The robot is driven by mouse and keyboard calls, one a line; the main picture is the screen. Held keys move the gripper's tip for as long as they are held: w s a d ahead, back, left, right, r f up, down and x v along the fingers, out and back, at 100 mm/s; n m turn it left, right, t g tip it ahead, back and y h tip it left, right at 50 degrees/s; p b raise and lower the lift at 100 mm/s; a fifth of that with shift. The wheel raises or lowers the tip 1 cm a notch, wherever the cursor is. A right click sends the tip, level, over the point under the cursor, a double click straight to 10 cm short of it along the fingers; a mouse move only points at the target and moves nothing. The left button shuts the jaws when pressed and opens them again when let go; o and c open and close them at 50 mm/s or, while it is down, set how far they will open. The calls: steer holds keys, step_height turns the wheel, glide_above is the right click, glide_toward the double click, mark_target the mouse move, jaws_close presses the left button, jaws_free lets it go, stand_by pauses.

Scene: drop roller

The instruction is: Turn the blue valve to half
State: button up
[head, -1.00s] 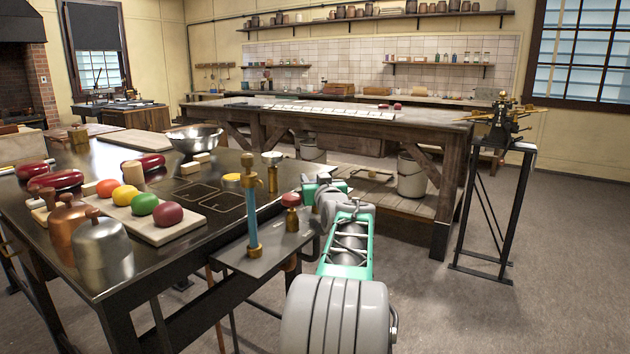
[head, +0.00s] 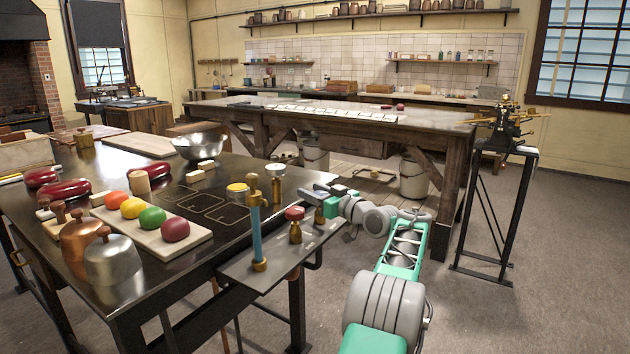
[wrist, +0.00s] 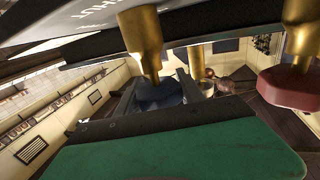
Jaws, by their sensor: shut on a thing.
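In the wrist view a dark blue valve knob (wrist: 158,94) sits between the dark fingers of my gripper (wrist: 156,100), with a brass stem (wrist: 143,40) running up from it in the picture. The fingers are shut on this knob. In the head view my gripper (head: 322,196) is at the side shelf of the dark table, just right of a red-topped brass valve (head: 295,213). The blue knob is hidden or too small to make out there, and its turn angle cannot be told.
The red knob (wrist: 288,86) is close to the right of my gripper in the wrist view. A tall blue-and-brass post (head: 257,235) stands on the metal shelf (head: 275,262). Floor is open to the right.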

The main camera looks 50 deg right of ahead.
steer(key=shift+a+r+n+y+p, duration=0.15)
steer(key=shift+n+y+p, duration=0.35)
steer(key=shift+y+p, duration=0.75)
steer(key=shift+a+r+n+y+p, duration=0.1)
steer(key=shift+n+y+p, duration=0.45)
steer(key=shift+p, duration=1.75)
steer(key=shift+a+f+n+y+p, duration=0.1)
steer(key=shift+f+n+y+p, duration=0.15)
steer(key=shift+n+y+p, duration=0.55)
steer(key=shift+m, duration=0.35)
steer(key=o, duration=1.4)
steer(key=shift+w, duration=0.1)
